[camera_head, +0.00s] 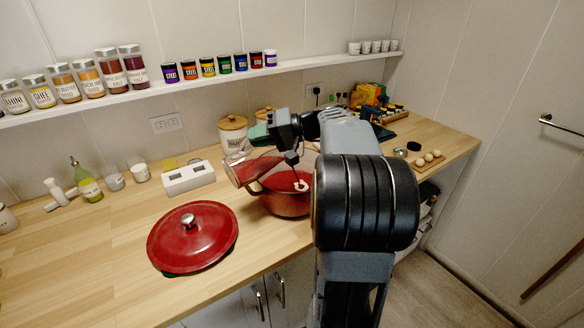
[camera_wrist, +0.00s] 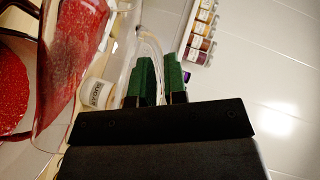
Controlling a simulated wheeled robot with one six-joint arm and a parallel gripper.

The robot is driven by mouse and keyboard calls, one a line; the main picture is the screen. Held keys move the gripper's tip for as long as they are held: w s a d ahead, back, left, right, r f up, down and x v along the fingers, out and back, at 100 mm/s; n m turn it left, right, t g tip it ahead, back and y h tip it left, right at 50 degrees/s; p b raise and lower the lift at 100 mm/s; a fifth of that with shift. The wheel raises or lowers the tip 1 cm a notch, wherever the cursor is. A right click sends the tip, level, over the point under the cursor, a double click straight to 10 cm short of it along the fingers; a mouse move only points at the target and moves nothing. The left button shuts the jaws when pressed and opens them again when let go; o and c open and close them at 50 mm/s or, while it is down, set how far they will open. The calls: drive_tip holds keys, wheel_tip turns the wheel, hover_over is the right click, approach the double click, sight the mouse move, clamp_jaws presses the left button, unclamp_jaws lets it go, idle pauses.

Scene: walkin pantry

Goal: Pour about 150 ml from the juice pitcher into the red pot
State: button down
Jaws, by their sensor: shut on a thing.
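The glass juice pitcher (camera_head: 246,172) holds red juice and is tilted strongly over the red pot (camera_head: 290,206), which stands on the counter behind my arm. My gripper (camera_head: 288,148) is above the pot. In the wrist view my gripper's green fingers (camera_wrist: 158,75) are shut on the pitcher's clear handle. The pitcher's red juice (camera_wrist: 75,50) fills the left of that view, with the red inside of the pot (camera_wrist: 14,90) beside it. My arm hides the pot's right side. I cannot clearly tell whether a stream is falling.
A red lid (camera_head: 192,240) lies on the counter at the front left. A white block (camera_head: 188,179) and a labelled canister (camera_head: 233,135) stand behind. Eggs on a board (camera_head: 428,160) are at right.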

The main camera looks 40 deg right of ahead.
sight(244, 158)
drive_tip(key=a+h, duration=0.1)
drive_tip(key=a+n+b, duration=0.1)
drive_tip(key=a, duration=0.1)
drive_tip(key=a+h+b, duration=0.1)
drive_tip(key=shift+s+a+f+n+g+h, duration=0.2)
drive_tip(key=shift+a+f+n+g+h, duration=0.1)
drive_tip(key=shift+g, duration=0.1)
drive_tip(key=shift+s+a+r+h, duration=0.1)
drive_tip(key=shift+a+r+h, duration=0.4)
drive_tip(key=shift+r, duration=0.1)
drive_tip(key=shift+d+r+n+h, duration=0.15)
drive_tip(key=shift+d+n+h, duration=0.1)
drive_tip(key=shift+n+h, duration=0.05)
drive_tip(key=shift+a+g+h, duration=0.3)
drive_tip(key=shift+a, duration=0.1)
drive_tip(key=shift+d, duration=0.15)
drive_tip(key=shift+n+h, duration=0.3)
